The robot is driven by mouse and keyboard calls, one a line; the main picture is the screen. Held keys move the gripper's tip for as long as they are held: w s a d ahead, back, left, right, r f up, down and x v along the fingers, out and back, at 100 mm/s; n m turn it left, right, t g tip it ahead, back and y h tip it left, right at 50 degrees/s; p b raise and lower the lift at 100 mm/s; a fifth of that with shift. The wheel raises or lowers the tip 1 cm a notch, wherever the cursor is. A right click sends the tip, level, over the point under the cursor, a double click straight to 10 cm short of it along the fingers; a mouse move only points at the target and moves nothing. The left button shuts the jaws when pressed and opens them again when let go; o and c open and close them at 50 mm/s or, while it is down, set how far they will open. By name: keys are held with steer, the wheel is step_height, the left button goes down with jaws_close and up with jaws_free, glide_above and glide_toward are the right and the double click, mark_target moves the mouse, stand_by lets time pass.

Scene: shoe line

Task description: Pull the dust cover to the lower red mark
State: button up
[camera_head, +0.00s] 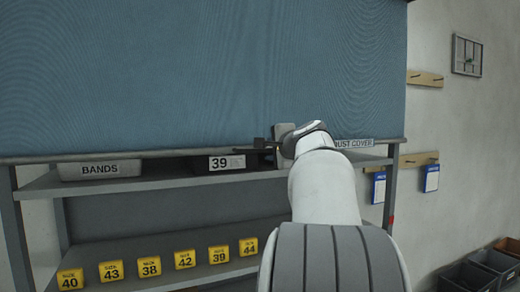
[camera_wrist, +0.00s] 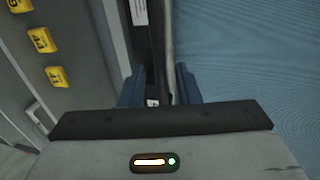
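The blue dust cover (camera_head: 200,75) hangs over the upper part of the rack, with a grey bar (camera_head: 130,155) along its lower edge, near the upper shelf. A small red mark (camera_head: 391,221) shows on the right post, below that bar. No other red mark is visible. My gripper (camera_head: 268,146) is at the bar, right of the middle. In the wrist view, my gripper (camera_wrist: 160,78) has its two blue fingers apart, one on each side of the bar (camera_wrist: 169,45). A gap shows on the left finger's side; contact on the right is unclear. The cover (camera_wrist: 250,60) also shows there.
The upper shelf holds a BANDS bin (camera_head: 98,170) and a dark box labelled 39 (camera_head: 232,163). Yellow size blocks (camera_head: 150,266) line the lower shelf. A DUST COVER label (camera_head: 354,143) sits behind my arm. Dark crates (camera_head: 470,275) stand at lower right.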

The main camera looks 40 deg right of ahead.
mark_target(267, 150)
steer(key=shift+x, duration=1.75)
jaws_close()
